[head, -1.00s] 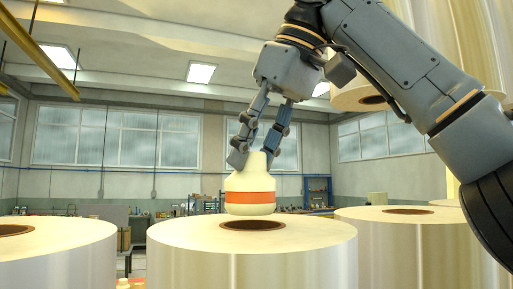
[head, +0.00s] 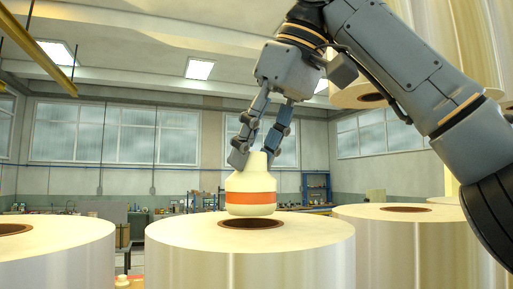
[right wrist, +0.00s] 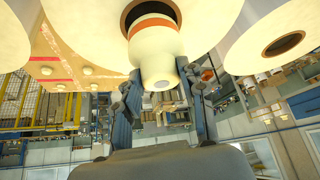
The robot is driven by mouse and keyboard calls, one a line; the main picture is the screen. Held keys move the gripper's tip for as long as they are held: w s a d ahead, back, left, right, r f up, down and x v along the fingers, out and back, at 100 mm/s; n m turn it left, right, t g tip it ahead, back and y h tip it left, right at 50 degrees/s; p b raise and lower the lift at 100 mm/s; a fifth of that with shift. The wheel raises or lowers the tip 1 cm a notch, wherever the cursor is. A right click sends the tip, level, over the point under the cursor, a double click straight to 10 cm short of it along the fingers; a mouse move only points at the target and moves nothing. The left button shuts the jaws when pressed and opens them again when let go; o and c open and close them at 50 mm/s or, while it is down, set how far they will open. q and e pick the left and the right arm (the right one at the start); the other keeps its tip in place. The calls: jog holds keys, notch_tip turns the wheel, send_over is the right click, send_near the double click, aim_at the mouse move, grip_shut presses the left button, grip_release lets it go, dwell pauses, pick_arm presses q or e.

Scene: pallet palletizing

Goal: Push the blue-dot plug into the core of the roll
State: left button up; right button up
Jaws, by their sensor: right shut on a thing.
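The plug (head: 251,186) is cream with an orange band and a narrower neck; no blue dot shows on the sides I see. My right gripper (head: 254,154) is shut on its neck from above and holds it upright. In the right wrist view the plug (right wrist: 153,50) sits between the two fingers. The roll (head: 250,262) stands below, pale and wrapped, with a brown-rimmed core (head: 251,224) open at its top. The plug's base is just above the core and hides its far rim; I cannot tell whether they touch. My left gripper is not in view.
Other rolls stand close by at the left (head: 50,258) and right (head: 410,240), with more stacked behind at the upper right. The right wrist view shows a tan board (right wrist: 70,45) with red stripes and several cream knobs.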

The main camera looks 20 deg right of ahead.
jog(key=shift+f+b, duration=0.95)
jog(key=shift+f, duration=0.45)
dwell(0.4)
jog(key=o, duration=1.2)
jog(key=shift+r, duration=0.15)
jog(key=shift+s+d+r, duration=0.2)
jog(key=shift+s+r, duration=0.05)
jog(key=shift+r, duration=0.25)
jog(key=shift+v, duration=0.95)
jog(key=s+d, duration=0.6)
jog(key=s, duration=0.4)
jog(key=shift+s+f, duration=0.15)
jog(key=shift+s, duration=0.05)
